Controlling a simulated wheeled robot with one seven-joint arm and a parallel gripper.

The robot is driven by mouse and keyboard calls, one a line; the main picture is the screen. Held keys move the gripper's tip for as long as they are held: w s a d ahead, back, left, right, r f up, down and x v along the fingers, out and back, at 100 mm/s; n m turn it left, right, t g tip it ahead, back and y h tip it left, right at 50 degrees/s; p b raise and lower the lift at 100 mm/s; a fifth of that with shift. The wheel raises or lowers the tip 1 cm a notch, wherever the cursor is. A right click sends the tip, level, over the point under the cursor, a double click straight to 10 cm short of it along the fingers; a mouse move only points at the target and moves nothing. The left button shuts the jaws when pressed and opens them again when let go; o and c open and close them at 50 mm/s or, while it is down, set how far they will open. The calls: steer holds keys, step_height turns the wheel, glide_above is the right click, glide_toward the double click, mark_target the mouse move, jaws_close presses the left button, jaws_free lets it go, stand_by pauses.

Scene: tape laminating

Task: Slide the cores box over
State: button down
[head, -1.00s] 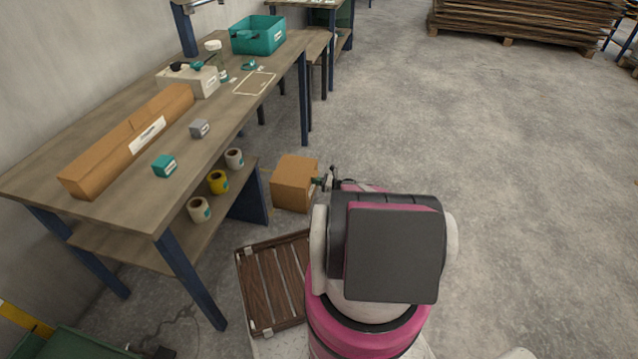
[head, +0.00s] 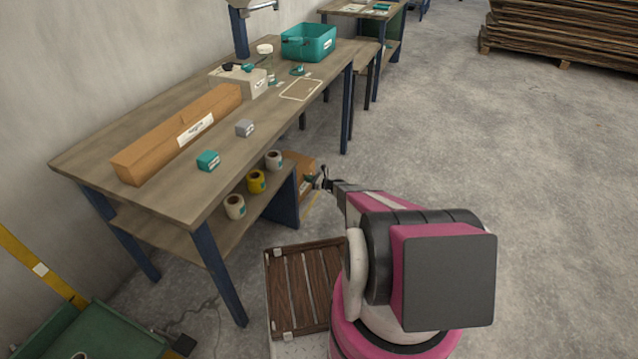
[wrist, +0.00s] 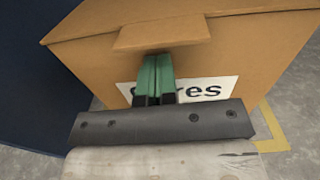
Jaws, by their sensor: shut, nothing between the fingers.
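The cores box is a brown cardboard box (head: 301,170) on the floor, beside the blue leg panel of the workbench and partly hidden behind it in the head view. In the wrist view the cores box (wrist: 235,60) fills most of the picture, with a white label partly covered by my gripper and ending in "res". My gripper (wrist: 153,62) is shut, with its green fingertips against or very close to the box's front face, just under the top flap. In the head view my gripper (head: 316,181) is at the box's right side.
The workbench (head: 150,200) carries a long carton, small boxes and a teal bin (head: 308,42); tape rolls (head: 256,181) sit on its lower shelf. A yellow floor line (wrist: 272,130) shows beside the box. A slatted wooden pallet (head: 305,285) lies near my base. Open floor lies right.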

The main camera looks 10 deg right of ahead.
steer(key=shift+w+a, duration=0.2)
steer(key=shift+a, duration=0.15)
steer(key=v, duration=1.4)
steer(key=s+a+r+n+g+h, duration=0.2)
steer(key=s+a+r+n+g, duration=0.3)
steer(key=s+r, duration=0.4)
steer(key=s+a+r+n+g+h, duration=0.2)
steer(key=s+a+r+n+g, duration=0.1)
steer(key=s+a+r+n, duration=0.65)
steer(key=s+d+r+n+g+h, duration=0.2)
steer(key=s+r+n+h, duration=0.8)
steer(key=s+r, duration=1.2)
steer(key=shift+s+d+r+h, duration=0.25)
steer(key=shift+d+r+h, duration=0.2)
steer(key=shift+d, duration=0.3)
